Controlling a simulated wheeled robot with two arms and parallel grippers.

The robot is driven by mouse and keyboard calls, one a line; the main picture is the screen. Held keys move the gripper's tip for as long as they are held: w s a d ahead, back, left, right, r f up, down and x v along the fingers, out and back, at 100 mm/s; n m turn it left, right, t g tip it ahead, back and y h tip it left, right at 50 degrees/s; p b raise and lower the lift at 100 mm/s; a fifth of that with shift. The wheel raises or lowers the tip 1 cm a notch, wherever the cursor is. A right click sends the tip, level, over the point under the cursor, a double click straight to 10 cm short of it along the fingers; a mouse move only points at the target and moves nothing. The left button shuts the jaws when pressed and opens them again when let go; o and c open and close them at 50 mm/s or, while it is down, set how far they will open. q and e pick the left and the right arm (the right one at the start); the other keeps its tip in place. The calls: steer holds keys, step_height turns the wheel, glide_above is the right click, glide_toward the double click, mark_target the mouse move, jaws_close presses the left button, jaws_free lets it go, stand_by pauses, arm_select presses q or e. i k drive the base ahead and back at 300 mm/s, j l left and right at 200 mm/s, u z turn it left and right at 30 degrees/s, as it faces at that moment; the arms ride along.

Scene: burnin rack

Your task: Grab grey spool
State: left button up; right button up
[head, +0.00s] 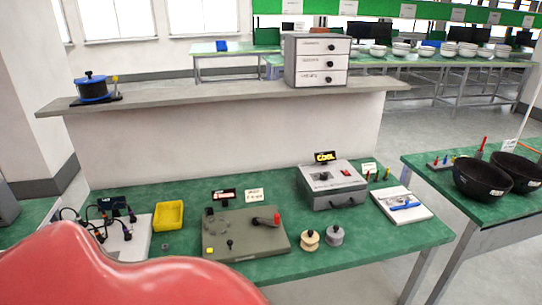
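A grey spool (335,236) stands upright on the green work table (378,240), near its front edge. A cream or tan spool (309,240) stands just to its left, close beside it. Nothing is holding the grey spool. Neither of my grippers shows in the head view. A large red rounded shape fills the lower left and hides the table's front left part.
Left of the spools lies an olive panel (245,245) with a red-tipped lever. Behind stands a grey box (331,186) with a "COOL" display. A white board (402,204) lies to the right. A yellow bin (169,215) sits left. Two black bowls (484,177) stand on the right table.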

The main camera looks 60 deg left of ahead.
mark_target(334, 234)
steer(key=u, duration=1.35)
